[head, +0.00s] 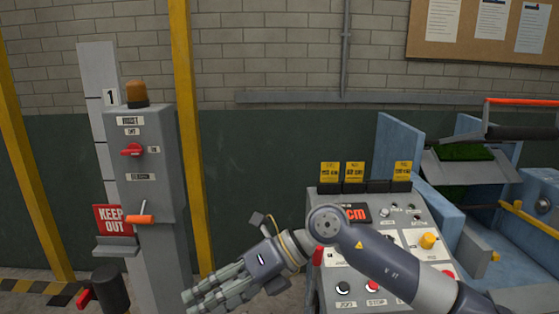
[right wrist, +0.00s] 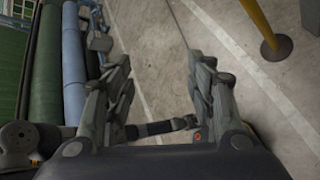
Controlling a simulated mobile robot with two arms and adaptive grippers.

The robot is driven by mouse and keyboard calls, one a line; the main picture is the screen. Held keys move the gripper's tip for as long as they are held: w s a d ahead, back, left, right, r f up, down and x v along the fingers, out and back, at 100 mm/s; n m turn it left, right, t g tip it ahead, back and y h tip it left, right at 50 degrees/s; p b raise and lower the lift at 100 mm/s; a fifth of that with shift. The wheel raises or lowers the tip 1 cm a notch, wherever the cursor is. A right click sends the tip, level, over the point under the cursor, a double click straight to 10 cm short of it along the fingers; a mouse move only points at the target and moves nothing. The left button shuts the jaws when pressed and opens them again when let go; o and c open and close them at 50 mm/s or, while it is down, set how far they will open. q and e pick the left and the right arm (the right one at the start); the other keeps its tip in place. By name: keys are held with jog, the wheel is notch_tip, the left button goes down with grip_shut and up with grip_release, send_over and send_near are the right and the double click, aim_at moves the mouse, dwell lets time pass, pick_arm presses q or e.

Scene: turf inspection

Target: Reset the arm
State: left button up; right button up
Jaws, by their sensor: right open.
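My right arm reaches in from the lower right of the head view, bent in front of the control console (head: 372,250). Its right gripper (head: 196,296) points left and down, just right of the grey post cabinet (head: 150,190), with floor and dark wall behind it. In the right wrist view the right gripper (right wrist: 162,72) has its two fingers well apart, with nothing between them but concrete floor. My left gripper does not show in either view.
The cabinet carries a red rotary switch (head: 132,150), an orange lever (head: 140,218) and a KEEP OUT sign (head: 114,219). A yellow post (head: 187,120) stands beside it. The console has yellow tags, buttons and knobs. A blue machine (head: 400,150) stands at the right.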

notch_tip(320, 180, up, 11)
jog(key=s+a+m+t+y, duration=0.15)
jog(key=m+t+y, duration=0.25)
jog(key=m+y, duration=0.5)
jog(key=w+d+m+t+h, duration=0.2)
jog(key=w+d+m+t, duration=0.55)
jog(key=m+t, duration=0.6)
jog(key=d+f+m+h, duration=1.7)
jog(key=d+f, duration=0.2)
jog(key=f, duration=0.3)
jog(key=s+d+f+m+g+h, duration=0.15)
jog(key=s+d+f+g, duration=0.35)
jog(key=s+f, duration=0.7)
jog(key=s+d+f+m+g+y, duration=0.15)
jog(key=s+f+g, duration=0.6)
jog(key=s, duration=0.75)
notch_tip(320, 180, down, 26)
jog(key=s+h, duration=0.1)
jog(key=s, duration=0.1)
jog(key=s+d+f+g, duration=0.1)
jog(key=s+d+f, duration=0.2)
jog(key=s+f, duration=1.3)
jog(key=shift+s+d+g, duration=0.2)
jog(key=shift+g, duration=0.1)
